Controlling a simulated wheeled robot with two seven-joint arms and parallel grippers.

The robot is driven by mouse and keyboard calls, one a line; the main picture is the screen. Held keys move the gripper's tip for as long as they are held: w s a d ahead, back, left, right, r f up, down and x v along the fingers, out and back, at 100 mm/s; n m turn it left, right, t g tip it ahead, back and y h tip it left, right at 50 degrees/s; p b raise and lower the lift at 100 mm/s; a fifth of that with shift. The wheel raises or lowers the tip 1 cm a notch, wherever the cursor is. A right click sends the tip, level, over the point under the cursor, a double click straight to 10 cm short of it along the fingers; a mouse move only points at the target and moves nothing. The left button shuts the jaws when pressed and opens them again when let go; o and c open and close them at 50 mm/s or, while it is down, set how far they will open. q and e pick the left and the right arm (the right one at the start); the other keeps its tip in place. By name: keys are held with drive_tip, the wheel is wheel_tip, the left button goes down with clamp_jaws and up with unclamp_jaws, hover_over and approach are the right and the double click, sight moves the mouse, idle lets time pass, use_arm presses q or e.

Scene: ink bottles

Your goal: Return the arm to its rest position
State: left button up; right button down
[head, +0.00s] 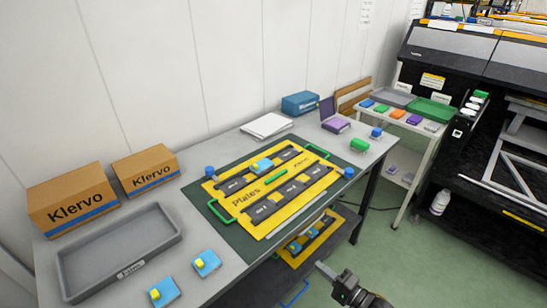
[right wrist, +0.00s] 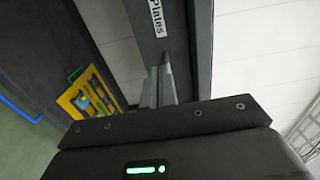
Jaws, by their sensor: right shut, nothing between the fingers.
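My right gripper (head: 323,268) shows at the bottom centre of the head view. It is off the table's front edge, over the green floor, and its fingers are together with nothing between them. In the right wrist view its fingers (right wrist: 164,82) point up the picture and lie close together. My left gripper is in neither view. The grey table (head: 205,123) bears a yellow plate board (head: 252,220) on a dark green mat, to the upper left of the right gripper in the head view. The gripper is apart from both.
A second yellow board (head: 292,262) sits on a lower shelf near my right gripper. Two blue pieces with yellow tops (head: 206,263) lie near a grey tray (head: 75,272). Klervo boxes (head: 70,200) stand behind. A white side table (head: 412,160) and black machine (head: 490,130) stand right. Floor between is clear.

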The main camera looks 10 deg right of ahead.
drive_tip(key=s+d+f+n+g+h, duration=0.2)
drive_tip(key=s+f+n, duration=0.1)
drive_tip(key=f, duration=0.5)
drive_tip(key=s+d+f+n+g+h, duration=0.2)
drive_tip(key=s+d+f+n+h, duration=0.15)
drive_tip(key=f, duration=0.45)
drive_tip(key=s+d+f+n+g+h, duration=0.2)
drive_tip(key=s+f+n, duration=0.15)
drive_tip(key=f, duration=0.45)
drive_tip(key=s+f+n+g+h, duration=0.1)
drive_tip(key=s+f+n+g, duration=0.15)
drive_tip(key=s+f, duration=0.45)
drive_tip(key=s+f+n+g+h, duration=0.1)
drive_tip(key=s+f+g, duration=0.3)
drive_tip(key=s, duration=0.5)
drive_tip(key=s+a+f+g, duration=0.1)
drive_tip(key=s+a+f, duration=0.1)
drive_tip(key=s, duration=0.5)
drive_tip(key=s+a+f+g, duration=0.1)
drive_tip(key=s+a+f, duration=0.1)
drive_tip(key=s, duration=0.5)
drive_tip(key=shift+s+a+f+n, duration=0.2)
drive_tip(key=shift+a+n, duration=0.15)
drive_tip(key=shift+a, duration=0.05)
